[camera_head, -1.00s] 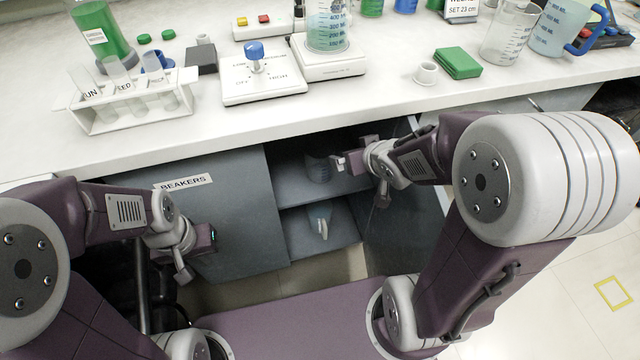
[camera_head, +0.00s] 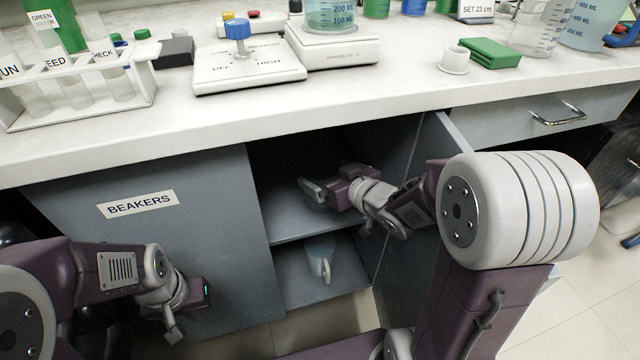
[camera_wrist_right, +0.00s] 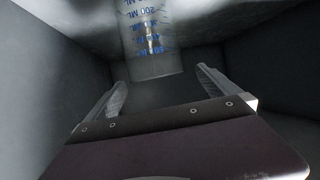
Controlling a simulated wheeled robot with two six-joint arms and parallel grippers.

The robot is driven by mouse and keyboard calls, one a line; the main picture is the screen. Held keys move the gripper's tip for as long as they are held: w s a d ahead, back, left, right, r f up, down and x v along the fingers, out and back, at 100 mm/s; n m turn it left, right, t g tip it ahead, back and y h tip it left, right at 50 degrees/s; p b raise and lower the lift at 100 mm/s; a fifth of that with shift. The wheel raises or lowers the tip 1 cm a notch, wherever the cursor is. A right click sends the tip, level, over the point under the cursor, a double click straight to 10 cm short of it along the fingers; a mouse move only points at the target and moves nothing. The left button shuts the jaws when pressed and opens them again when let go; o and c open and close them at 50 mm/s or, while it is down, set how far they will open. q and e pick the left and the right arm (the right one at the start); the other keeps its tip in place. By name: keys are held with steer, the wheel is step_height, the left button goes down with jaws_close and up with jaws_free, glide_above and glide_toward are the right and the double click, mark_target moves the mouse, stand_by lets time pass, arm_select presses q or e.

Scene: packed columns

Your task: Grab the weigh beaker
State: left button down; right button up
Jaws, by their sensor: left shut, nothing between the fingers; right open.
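A clear beaker with blue volume marks (camera_wrist_right: 150,40) stands on the upper shelf of the open cabinet. In the right wrist view it is ahead, roughly centred between my fingers and apart from both. In the head view my arm and gripper mostly hide it. My right gripper (camera_head: 318,186) is open and empty inside the upper compartment. My left gripper (camera_head: 188,310) is shut and empty, low in front of the cabinet door labelled BEAKERS (camera_head: 140,204).
A jug with a handle (camera_head: 320,257) sits on the lower shelf. The cabinet's side walls and open right door (camera_head: 425,190) are close to my right arm. The white counter (camera_head: 400,95) above holds a tube rack (camera_head: 78,112), a stirrer and a scale with a beaker.

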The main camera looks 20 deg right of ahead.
mark_target(313, 165)
steer(key=x, duration=0.5)
steer(key=p+x, duration=0.1)
steer(key=x, duration=0.1)
steer(key=shift+w+d+f, duration=0.2)
steer(key=shift+w+d, duration=0.05)
steer(key=shift+w, duration=0.05)
arm_select(q)
step_height(313, 165, up, 2)
steer(key=shift+r, duration=0.25)
arm_select(e)
steer(key=shift+r, duration=0.1)
steer(key=c, duration=2)
